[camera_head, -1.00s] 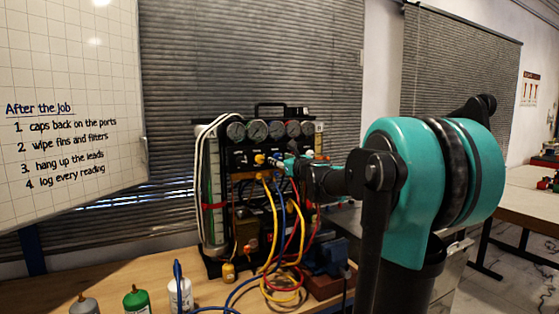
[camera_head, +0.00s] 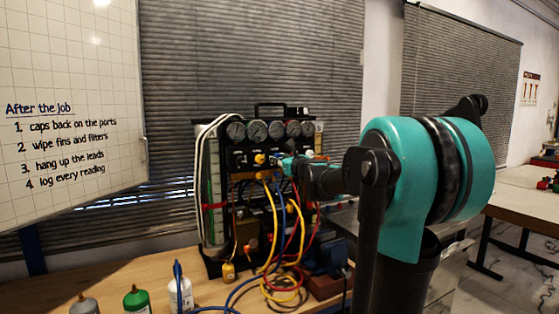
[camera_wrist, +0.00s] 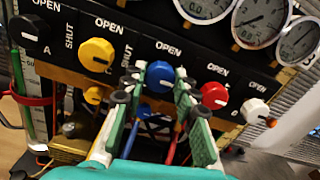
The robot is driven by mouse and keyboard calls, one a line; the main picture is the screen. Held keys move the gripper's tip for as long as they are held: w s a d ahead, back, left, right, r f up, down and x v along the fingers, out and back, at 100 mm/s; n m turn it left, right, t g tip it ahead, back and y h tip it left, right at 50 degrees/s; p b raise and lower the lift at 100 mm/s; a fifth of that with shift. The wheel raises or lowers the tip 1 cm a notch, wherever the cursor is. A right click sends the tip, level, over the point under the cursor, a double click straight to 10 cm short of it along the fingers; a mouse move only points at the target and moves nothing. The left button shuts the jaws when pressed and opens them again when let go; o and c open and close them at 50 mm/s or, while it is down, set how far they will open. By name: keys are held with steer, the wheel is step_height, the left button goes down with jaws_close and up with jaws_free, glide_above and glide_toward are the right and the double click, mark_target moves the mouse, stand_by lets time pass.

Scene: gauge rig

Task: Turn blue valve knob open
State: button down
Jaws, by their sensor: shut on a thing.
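The blue valve knob (camera_wrist: 160,75) sits on the black valve panel in the wrist view, just below an OPEN label. My gripper (camera_wrist: 158,84) has a green-and-black finger at each side of this knob and is shut on it. The knob's pointer mark is not clear between the fingers. In the head view my gripper (camera_head: 285,163) reaches the front of the gauge rig (camera_head: 242,157) from the right, and the blue knob is hard to make out there.
A yellow knob (camera_wrist: 96,53) and a black knob (camera_wrist: 30,32) are on the left; a red knob (camera_wrist: 214,95) and a white knob (camera_wrist: 255,111) are on the right. Gauges (camera_wrist: 263,18) sit above. Yellow, blue and red hoses (camera_head: 270,215) hang below. Bottles (camera_head: 137,300) stand on the bench.

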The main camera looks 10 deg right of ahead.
steer(key=shift+n, duration=9)
steer(key=c, duration=1.2)
jaws_free()
steer(key=shift+o, duration=0.2)
